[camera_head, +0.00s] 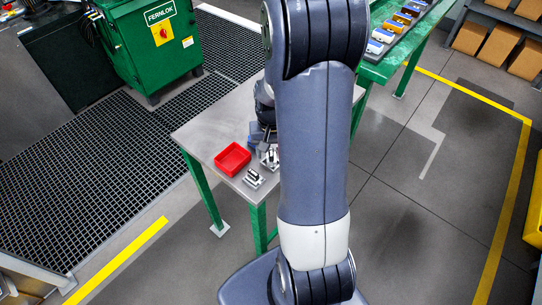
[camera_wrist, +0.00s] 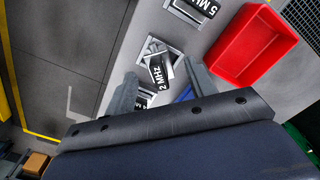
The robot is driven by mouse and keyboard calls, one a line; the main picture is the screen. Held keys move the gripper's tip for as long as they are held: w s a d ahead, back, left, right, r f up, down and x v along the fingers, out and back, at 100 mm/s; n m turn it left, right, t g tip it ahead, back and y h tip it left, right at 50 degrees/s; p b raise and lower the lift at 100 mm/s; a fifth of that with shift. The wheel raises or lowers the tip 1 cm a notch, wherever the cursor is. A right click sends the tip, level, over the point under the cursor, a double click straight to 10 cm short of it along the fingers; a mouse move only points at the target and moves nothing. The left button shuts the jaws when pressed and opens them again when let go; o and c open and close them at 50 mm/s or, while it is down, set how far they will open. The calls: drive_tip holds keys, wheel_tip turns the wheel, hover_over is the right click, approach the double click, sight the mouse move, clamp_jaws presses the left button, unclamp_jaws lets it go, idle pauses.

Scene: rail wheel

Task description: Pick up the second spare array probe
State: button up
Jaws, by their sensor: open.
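Several labelled probes sit on the grey table. In the wrist view, a black probe marked "2 MHz" (camera_wrist: 158,73) rests in a pale metal holder, between and beyond the fingers of my gripper (camera_wrist: 160,76). A second probe marked "5 MHz" (camera_wrist: 199,6) is in its own holder at the top edge, partly cut off. A third label (camera_wrist: 143,102) is mostly hidden by my gripper. No label reads as the second spare array probe. My gripper is open, with no probe clearly in its grasp. In the head view, one probe in its holder (camera_head: 254,179) stands near the table's front edge.
A red tray (camera_head: 233,158) lies beside the probes and shows in the wrist view (camera_wrist: 255,45). The grey table (camera_head: 205,133) has bare room at its left. A green cabinet (camera_head: 150,45) stands behind. A green bench (camera_head: 405,45) with several small blocks is at the back right.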

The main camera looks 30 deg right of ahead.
drive_tip(key=shift+f, duration=1.15)
drive_tip(key=shift+c, duration=0.3)
clamp_jaws()
drive_tip(key=shift+r, duration=0.1)
